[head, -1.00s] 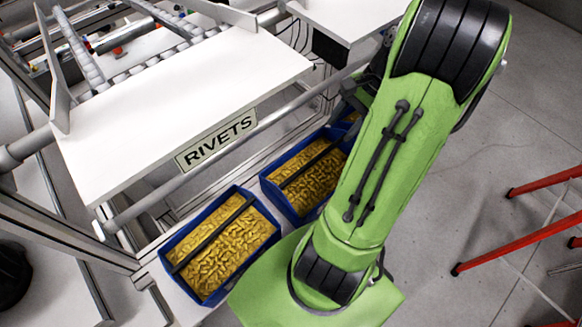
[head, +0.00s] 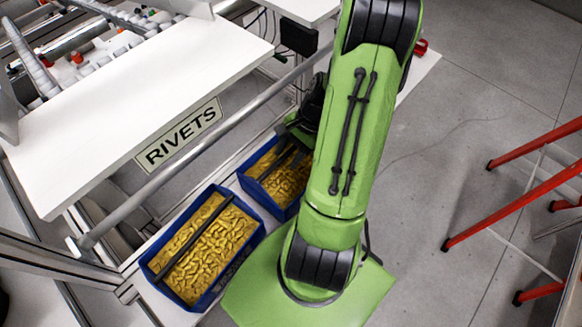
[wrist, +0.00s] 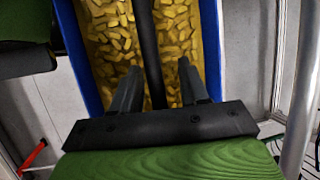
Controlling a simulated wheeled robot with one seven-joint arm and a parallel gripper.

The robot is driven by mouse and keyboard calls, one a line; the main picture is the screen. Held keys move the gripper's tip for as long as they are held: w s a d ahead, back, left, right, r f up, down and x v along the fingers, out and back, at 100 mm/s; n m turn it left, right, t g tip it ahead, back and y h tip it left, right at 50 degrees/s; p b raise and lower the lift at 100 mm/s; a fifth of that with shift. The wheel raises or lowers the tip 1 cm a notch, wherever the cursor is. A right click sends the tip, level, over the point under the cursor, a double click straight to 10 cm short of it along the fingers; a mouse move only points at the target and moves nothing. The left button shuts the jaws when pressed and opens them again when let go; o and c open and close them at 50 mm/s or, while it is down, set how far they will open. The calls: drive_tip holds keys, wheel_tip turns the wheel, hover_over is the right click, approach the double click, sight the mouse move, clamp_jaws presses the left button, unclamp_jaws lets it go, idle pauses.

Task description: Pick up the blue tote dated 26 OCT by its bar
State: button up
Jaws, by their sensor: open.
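Two blue totes filled with yellow pieces stand on a low shelf under the RIVETS table, each with a dark bar across its top. The nearer tote (head: 252,238) is at the lower left in the head view. The farther tote (head: 243,176) is partly hidden by my arm. In the wrist view a blue tote (wrist: 211,50) lies under my gripper (wrist: 165,85), its dark bar (wrist: 147,45) running between the two open fingers. Whether the fingers are level with the bar I cannot tell. My gripper is over the farther tote in the head view. No date label is readable.
The white table (head: 110,130) with the RIVETS sign (head: 178,133) overhangs the shelf's left side. A metal rail (head: 190,150) runs along its front. Red trestle legs (head: 510,205) stand on the floor at right. Open floor lies between.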

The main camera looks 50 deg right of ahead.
drive_tip(key=shift+s, duration=0.1)
drive_tip(key=shift+c, duration=0.8)
clamp_jaws()
idle(0.4)
